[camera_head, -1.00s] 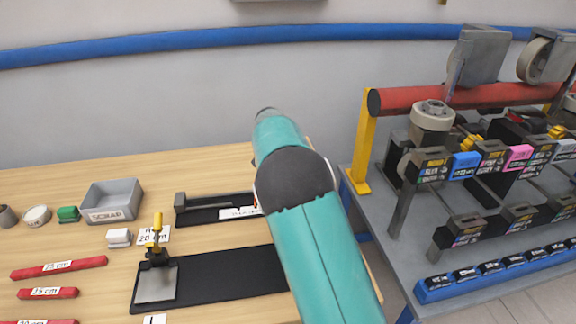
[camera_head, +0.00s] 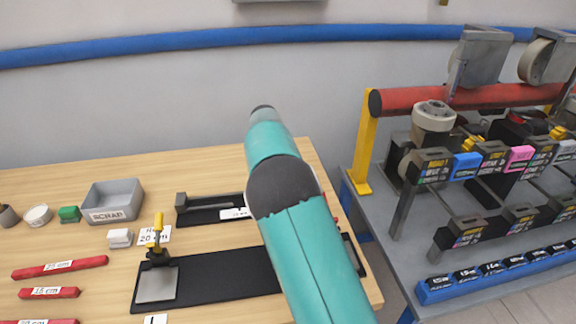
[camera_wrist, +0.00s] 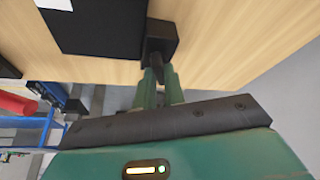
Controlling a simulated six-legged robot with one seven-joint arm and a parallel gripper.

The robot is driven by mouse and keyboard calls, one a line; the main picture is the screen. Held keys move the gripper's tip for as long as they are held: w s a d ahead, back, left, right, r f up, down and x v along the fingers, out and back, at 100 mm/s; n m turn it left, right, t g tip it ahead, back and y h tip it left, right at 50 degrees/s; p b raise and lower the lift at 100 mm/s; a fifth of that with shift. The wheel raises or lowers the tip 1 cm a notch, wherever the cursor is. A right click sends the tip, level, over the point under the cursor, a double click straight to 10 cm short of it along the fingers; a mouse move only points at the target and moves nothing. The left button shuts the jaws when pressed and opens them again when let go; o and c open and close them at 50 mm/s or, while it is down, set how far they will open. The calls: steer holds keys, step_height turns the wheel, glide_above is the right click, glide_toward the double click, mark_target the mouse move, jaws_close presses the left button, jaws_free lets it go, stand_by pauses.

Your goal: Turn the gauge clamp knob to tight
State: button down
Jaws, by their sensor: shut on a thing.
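My gripper (camera_wrist: 159,76) shows in the wrist view with its two green fingers closed on a dark, narrow knob (camera_wrist: 157,62). The knob joins a black block (camera_wrist: 165,32) at the wooden table's edge, which appears to be the gauge clamp. Its tight or loose markings cannot be seen. In the head view my teal arm hides my gripper and the knob. A dark gauge with a slotted bar (camera_head: 205,206) and a white label (camera_head: 234,213) lies left of my arm, its right end hidden.
A long black board with a metal plate (camera_head: 157,284) and yellow-handled lever (camera_head: 158,228) lies in front. A grey scrap bin (camera_head: 113,201), a green block (camera_head: 69,214) and red bars (camera_head: 60,267) are at left. A rack with a red roller (camera_head: 460,96) stands at right.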

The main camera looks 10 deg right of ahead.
steer(key=c, duration=1.5)
jaws_free()
steer(key=v, duration=1.4)
steer(key=s+d+r+n+t+y, duration=0.1)
steer(key=s+d+r+n+y, duration=0.2)
steer(key=s, duration=0.7)
steer(key=s+d+r+n+y, duration=0.15)
steer(key=s+d+r, duration=0.3)
steer(key=s, duration=0.55)
steer(key=s+f+n+t, duration=0.1)
steer(key=s+f+n, duration=0.1)
steer(key=s, duration=0.5)
steer(key=s+a+f+n, duration=0.1)
steer(key=s+f+n, duration=0.1)
steer(key=s, duration=0.6)
steer(key=s+a+f+n+t, duration=0.1)
steer(key=s+f+n, duration=0.1)
steer(key=s+n, duration=0.2)
steer(key=shift+s+a+t+h, duration=0.1)
steer(key=shift+s+t+h, duration=0.05)
steer(key=shift+s, duration=0.8)
steer(key=shift+s+a+t+h, duration=0.1)
steer(key=shift+s+t, duration=0.05)
steer(key=shift+s, duration=0.8)
